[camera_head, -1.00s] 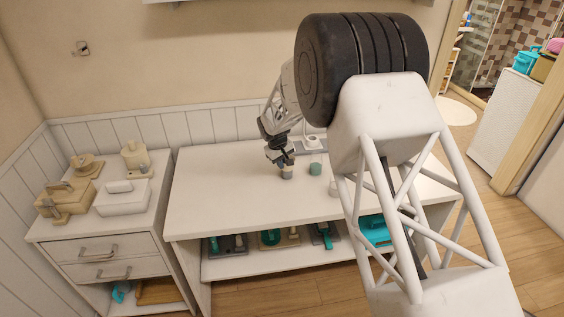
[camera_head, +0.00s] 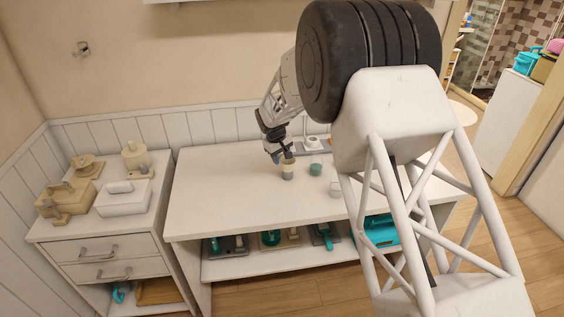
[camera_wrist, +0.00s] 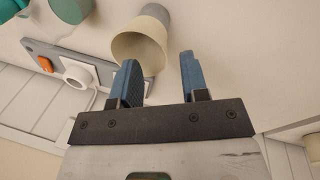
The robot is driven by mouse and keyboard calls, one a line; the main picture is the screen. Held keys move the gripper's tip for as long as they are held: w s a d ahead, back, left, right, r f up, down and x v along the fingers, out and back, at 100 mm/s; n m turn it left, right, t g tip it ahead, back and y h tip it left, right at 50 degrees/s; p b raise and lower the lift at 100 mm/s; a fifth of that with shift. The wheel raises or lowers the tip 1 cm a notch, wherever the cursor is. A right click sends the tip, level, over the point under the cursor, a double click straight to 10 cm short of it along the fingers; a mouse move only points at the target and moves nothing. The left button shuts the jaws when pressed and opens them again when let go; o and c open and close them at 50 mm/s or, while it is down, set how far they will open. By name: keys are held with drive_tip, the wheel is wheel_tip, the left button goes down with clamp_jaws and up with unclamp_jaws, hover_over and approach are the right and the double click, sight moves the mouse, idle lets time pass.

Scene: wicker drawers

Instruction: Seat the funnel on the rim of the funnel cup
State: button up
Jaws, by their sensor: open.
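The cream funnel (camera_head: 288,164) sits at the top of the grey funnel cup (camera_head: 287,175) on the white table. In the wrist view the wide mouth of the funnel (camera_wrist: 138,48) faces my gripper, and the grey cup (camera_wrist: 156,13) shows behind it. The contact between funnel and rim is hidden, so I cannot tell how level it sits. My gripper (camera_head: 280,156) is just above and behind the funnel. In the wrist view its two blue fingers (camera_wrist: 158,70) are apart with nothing between them; the left one overlaps the funnel's lower edge in the picture.
A grey strip (camera_wrist: 105,76) with an orange knob (camera_wrist: 44,63) lies near the wall. The left part of the table (camera_head: 220,190) is clear. Several items lie on the lower shelf.

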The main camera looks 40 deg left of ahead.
drive_tip(key=shift+s+a+r, duration=0.1)
drive_tip(key=shift+s+r, duration=0.1)
drive_tip(key=shift+r, duration=0.85)
drive_tip(key=shift+s+a+r, duration=0.1)
drive_tip(key=shift+s+r, duration=0.1)
drive_tip(key=shift+r, duration=0.85)
drive_tip(key=shift+d, duration=0.1)
